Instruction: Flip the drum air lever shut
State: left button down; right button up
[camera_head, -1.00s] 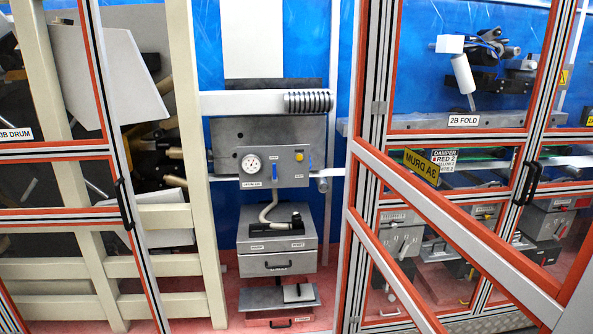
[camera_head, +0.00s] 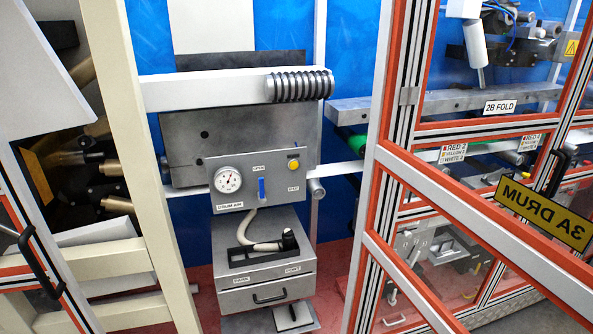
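The drum air panel (camera_head: 258,180) is a grey plate in the middle of the view, with a round white gauge (camera_head: 227,180) at its left and a yellow button (camera_head: 293,165) at its upper right. The blue drum air lever (camera_head: 262,189) stands upright below the "OPEN" label and right of the "DRUM AIR" label. Nothing covers it. Neither of my grippers is in view.
A grey box with a hose and black handle (camera_head: 268,245) stands below the panel. A beige frame post (camera_head: 135,150) is at the left. A red-edged door (camera_head: 450,215) swings across the right side.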

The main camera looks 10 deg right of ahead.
aim_at(261, 195)
jog(key=i+l, duration=0.2)
jog(key=i, duration=0.25)
jog(key=i+l+u, duration=0.1)
jog(key=i+l, duration=0.15)
jog(key=i, duration=0.2)
